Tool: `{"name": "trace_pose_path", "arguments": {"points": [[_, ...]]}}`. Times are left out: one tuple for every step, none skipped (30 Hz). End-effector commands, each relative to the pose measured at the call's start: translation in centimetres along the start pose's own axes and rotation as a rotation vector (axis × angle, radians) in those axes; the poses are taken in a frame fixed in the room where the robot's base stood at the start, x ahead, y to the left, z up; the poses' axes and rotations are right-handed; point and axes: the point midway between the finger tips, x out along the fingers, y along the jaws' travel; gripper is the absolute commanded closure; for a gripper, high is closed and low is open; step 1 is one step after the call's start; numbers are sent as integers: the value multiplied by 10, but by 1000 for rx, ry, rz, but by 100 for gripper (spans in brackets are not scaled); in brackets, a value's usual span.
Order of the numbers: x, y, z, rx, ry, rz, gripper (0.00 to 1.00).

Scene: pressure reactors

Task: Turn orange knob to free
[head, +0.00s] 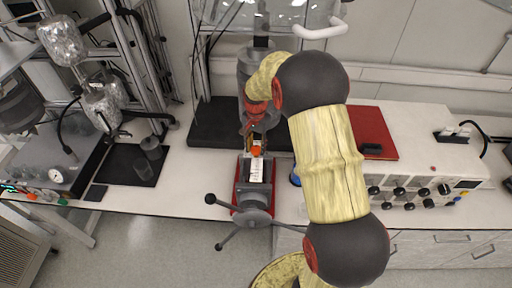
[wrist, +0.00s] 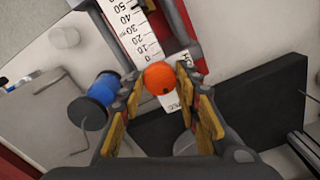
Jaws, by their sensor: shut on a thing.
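The orange knob (wrist: 160,78) sits at the end of a white scale (wrist: 133,35) with black numbers, close to the 0 mark in the wrist view. My gripper (wrist: 161,82) is shut on the orange knob, with a yellow-padded finger on either side of it. In the head view the orange knob (head: 256,150) shows at the top of the scale (head: 257,171), on a red and grey device with a spoked handle (head: 251,217). My gripper (head: 255,137) is just above it there, partly hidden by my wrist. The word at the scale's end is mostly covered.
A blue spool-like part (wrist: 103,87) is left of my fingers. A dark base (wrist: 262,105) lies to the right. In the head view a red book (head: 372,135) and a control box with black knobs (head: 420,178) stand right of my arm.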

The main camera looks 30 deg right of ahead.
Motion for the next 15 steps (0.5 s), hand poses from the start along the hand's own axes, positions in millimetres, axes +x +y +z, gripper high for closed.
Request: {"name": "trace_pose_path", "arguments": {"points": [[0,0,0,16,1,-1,93],[0,0,0,25,1,-1,93],[0,0,0,36,1,-1,93],[0,0,0,42,1,-1,93],[0,0,0,48,1,-1,93],[0,0,0,53,1,-1,93],[0,0,0,57,1,-1,93],[0,0,0,61,1,-1,93],[0,0,0,64,1,-1,93],[0,0,0,66,0,-1,93],[0,0,0,67,0,-1,93],[0,0,0,68,0,-1,93],[0,0,0,68,0,-1,93],[0,0,0,68,0,-1,93],[0,0,0,68,0,-1,93]]}}
